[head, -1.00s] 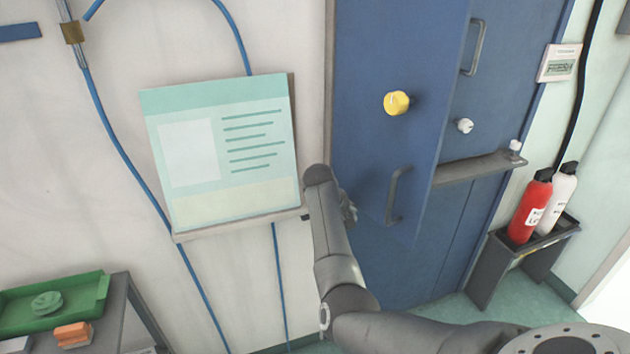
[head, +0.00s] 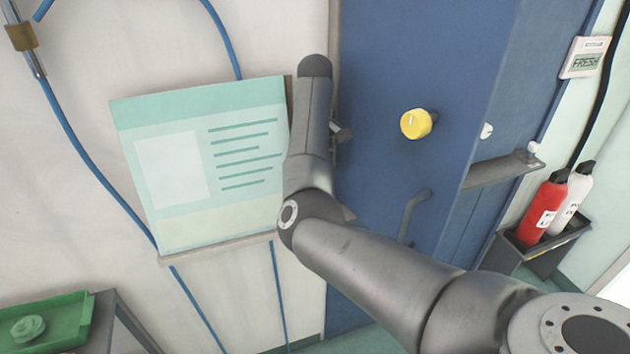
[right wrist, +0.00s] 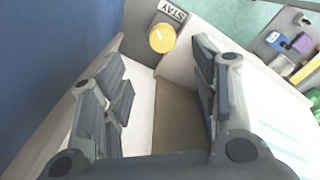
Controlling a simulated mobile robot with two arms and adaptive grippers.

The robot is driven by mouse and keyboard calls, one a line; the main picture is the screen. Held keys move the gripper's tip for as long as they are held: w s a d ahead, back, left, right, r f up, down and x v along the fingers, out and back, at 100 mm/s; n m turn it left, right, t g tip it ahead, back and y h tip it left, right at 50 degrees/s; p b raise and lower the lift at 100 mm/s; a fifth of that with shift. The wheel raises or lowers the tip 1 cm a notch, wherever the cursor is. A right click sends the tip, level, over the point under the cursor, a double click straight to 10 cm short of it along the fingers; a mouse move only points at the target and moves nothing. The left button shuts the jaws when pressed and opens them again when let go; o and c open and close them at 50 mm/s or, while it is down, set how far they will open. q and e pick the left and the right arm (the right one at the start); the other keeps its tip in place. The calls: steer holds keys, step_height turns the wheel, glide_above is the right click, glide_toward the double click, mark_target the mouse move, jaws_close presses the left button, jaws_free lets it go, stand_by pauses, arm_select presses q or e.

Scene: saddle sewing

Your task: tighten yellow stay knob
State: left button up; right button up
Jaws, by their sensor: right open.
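A round yellow knob (right wrist: 162,38) sits under a label reading STAY in the right wrist view, on a grey part between the blue door and the pale wall. A yellow knob with a pale mark (head: 416,123) also stands out from the blue door (head: 375,215) in the head view; I cannot tell whether it is the same one. My right gripper (right wrist: 160,68) is open and empty, its fingers on either side of the line towards the STAY knob, apart from it. In the head view my right arm mostly hides this gripper. My left gripper is out of view.
A teal and white board (head: 200,165) hangs left of my right arm. A door handle (head: 412,215) stands below the door's yellow knob. A rack at right holds a red bottle (head: 543,208) and a white bottle (head: 572,200). A green tray (head: 45,320) is at lower left.

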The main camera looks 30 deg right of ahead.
steer(key=f, duration=0.1)
steer(key=f+p, duration=0.2)
steer(key=f, duration=0.1)
steer(key=shift+s+a, duration=0.15)
steer(key=shift+a, duration=0.15)
steer(key=f, duration=0.2)
steer(key=f+p, duration=0.1)
steer(key=f, duration=0.1)
steer(key=shift+w+d+f, duration=0.1)
steer(key=shift+w+d, duration=0.05)
steer(key=shift+w, duration=0.05)
steer(key=shift+f+p, duration=0.35)
steer(key=shift+f, duration=0.3)
steer(key=shift+c, duration=0.8)
steer(key=c, duration=0.9)
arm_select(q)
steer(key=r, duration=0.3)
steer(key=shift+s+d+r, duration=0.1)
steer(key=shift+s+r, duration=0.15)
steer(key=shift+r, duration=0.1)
